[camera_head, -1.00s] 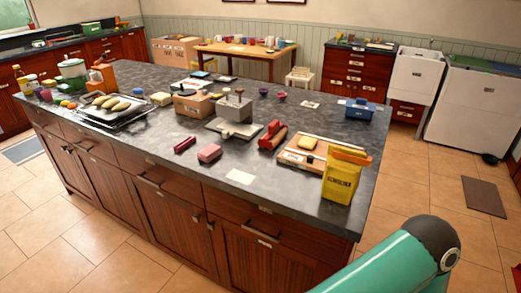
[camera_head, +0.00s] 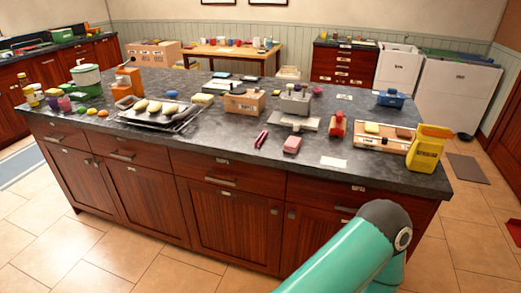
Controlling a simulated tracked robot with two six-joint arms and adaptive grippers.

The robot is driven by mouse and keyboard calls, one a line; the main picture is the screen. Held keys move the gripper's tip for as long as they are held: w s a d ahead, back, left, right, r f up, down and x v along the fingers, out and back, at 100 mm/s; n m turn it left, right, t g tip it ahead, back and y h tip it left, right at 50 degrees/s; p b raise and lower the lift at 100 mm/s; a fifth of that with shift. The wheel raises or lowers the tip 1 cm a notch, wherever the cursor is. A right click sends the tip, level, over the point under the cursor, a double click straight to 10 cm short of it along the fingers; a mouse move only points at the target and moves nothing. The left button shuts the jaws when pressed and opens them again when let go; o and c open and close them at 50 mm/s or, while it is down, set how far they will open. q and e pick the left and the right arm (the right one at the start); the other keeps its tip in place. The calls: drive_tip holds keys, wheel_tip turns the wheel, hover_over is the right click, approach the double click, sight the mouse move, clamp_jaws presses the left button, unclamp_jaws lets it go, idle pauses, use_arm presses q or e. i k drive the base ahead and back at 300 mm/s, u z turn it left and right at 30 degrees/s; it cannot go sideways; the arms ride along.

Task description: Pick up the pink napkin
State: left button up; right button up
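A small pink folded item (camera_head: 292,145), which could be the pink napkin, lies on the dark stone top of the island counter (camera_head: 225,143), near its front edge. A narrow magenta item (camera_head: 261,138) lies just left of it; I cannot tell exactly what it is. Nothing covers either one. One of my teal arm links rises from the bottom, in front of the island cabinets and apart from both items. Neither gripper is in view.
A white card (camera_head: 333,162), a red tool (camera_head: 337,125), a board (camera_head: 385,140) and a yellow semolina bag (camera_head: 428,148) are to the right. A grey box (camera_head: 295,103) stands behind. Tiled floor lies in front.

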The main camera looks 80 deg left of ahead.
sight(292, 145)
drive_tip(key=u, duration=0.1)
drive_tip(key=k, duration=0.5)
drive_tip(key=u, duration=1.25)
drive_tip(key=i, duration=0.9)
drive_tip(key=u, duration=0.2)
